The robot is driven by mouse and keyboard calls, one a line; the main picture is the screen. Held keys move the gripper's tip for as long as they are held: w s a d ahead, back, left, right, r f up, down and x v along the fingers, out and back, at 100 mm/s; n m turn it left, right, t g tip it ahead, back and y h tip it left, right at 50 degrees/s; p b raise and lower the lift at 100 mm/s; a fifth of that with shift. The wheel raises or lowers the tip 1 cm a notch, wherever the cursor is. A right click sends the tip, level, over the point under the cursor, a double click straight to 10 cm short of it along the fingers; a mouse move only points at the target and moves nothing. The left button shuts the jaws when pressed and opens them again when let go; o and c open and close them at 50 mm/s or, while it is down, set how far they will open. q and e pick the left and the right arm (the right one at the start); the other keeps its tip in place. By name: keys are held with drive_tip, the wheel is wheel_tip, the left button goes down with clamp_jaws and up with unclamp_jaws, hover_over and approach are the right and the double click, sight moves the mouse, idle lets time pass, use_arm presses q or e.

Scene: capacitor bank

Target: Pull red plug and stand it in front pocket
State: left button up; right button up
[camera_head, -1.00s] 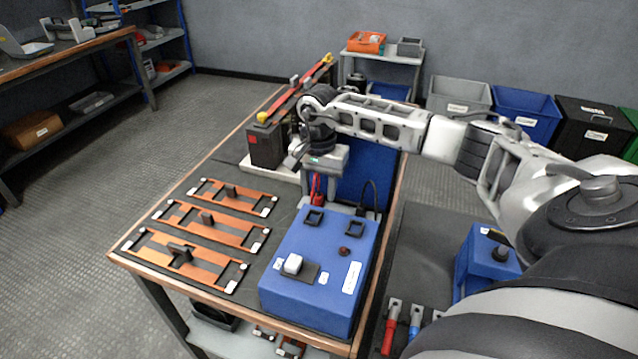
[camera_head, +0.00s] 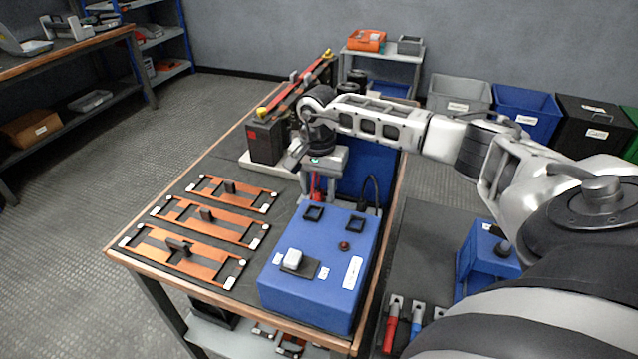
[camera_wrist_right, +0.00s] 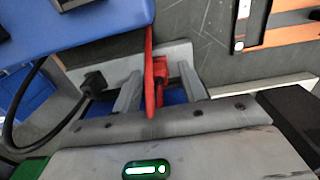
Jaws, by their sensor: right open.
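The red plug (camera_head: 316,192) is at the back edge of the blue box (camera_head: 315,255), partly hidden by my right gripper (camera_head: 317,186) in the head view. In the right wrist view, the red plug (camera_wrist_right: 160,72) and its red cable lie between the two grey fingers of my right gripper (camera_wrist_right: 160,88). The fingers are apart, one on each side, and not closed on it. Two black square pockets, one on the left (camera_head: 314,213) and one on the right (camera_head: 356,224), are on the box's top. My left gripper is not in view.
A black plug (camera_wrist_right: 94,83) with a black cable sits beside the red one. A white switch (camera_head: 294,258) and a dark red button (camera_head: 344,246) are on the box. Copper bar assemblies (camera_head: 205,262) lie to the left. A black unit (camera_head: 265,141) stands behind.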

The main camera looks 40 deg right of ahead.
idle(0.6)
clamp_jaws()
drive_tip(key=shift+r, duration=0.1)
drive_tip(key=shift+r+p, duration=2.1)
drive_tip(key=shift+r, duration=0.85)
